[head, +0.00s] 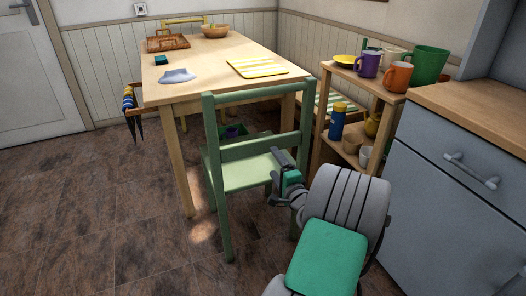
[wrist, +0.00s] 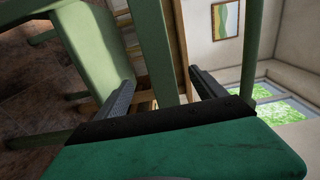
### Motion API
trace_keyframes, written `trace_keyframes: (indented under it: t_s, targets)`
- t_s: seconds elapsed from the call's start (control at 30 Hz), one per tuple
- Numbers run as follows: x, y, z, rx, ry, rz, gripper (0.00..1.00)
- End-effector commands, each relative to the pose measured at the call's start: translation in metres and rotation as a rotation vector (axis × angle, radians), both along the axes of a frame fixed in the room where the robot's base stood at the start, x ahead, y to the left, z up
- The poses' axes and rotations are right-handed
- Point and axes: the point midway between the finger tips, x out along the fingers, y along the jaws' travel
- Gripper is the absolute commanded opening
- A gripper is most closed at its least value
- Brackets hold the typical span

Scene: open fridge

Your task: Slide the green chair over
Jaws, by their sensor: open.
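The green chair (head: 240,174) stands at the near end of the wooden table, its slatted back toward me and its seat toward the table. My gripper (head: 281,165) is close to the right side of the chair's back, below the lower slat. In the wrist view my gripper (wrist: 161,84) is open, with its two dark fingers spread. A green bar of the chair (wrist: 152,45) shows in the gap between the fingers; I cannot tell whether they touch it. The chair's seat (wrist: 88,45) shows to the left there.
The wooden table (head: 205,93) carries a striped yellow mat (head: 257,68), a wicker tray (head: 166,44) and a bowl (head: 215,31). A shelf (head: 362,82) with mugs and a grey cabinet (head: 450,210) stand right. The floor (head: 90,215) left of the chair is clear.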

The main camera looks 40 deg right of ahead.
Motion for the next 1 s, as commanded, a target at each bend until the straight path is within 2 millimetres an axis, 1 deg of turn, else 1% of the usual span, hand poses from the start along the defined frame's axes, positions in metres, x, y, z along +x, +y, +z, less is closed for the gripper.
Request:
trace_keyframes:
  t_s: [0.03, 0.2, 0.3, 0.4, 0.53, 0.77, 0.87, 1.0]
  targets:
    - [0.016, -0.002, 0.003, -0.001, -0.001, 0.007, 0.8]
    - [0.063, -0.017, 0.003, -0.003, 0.001, 0.006, 0.8]
    - [0.087, -0.026, 0.002, -0.003, 0.002, 0.005, 0.8]
    - [0.104, -0.032, 0.001, -0.003, 0.001, 0.003, 0.8]
    - [0.115, -0.036, 0.0, -0.003, 0.002, 0.002, 0.8]
    - [0.116, -0.037, 0.0, -0.003, 0.002, 0.001, 0.8]
    - [0.116, -0.037, 0.0, -0.003, 0.002, 0.001, 0.73]
    - [0.116, -0.037, 0.0, -0.003, 0.002, 0.001, 0.62]
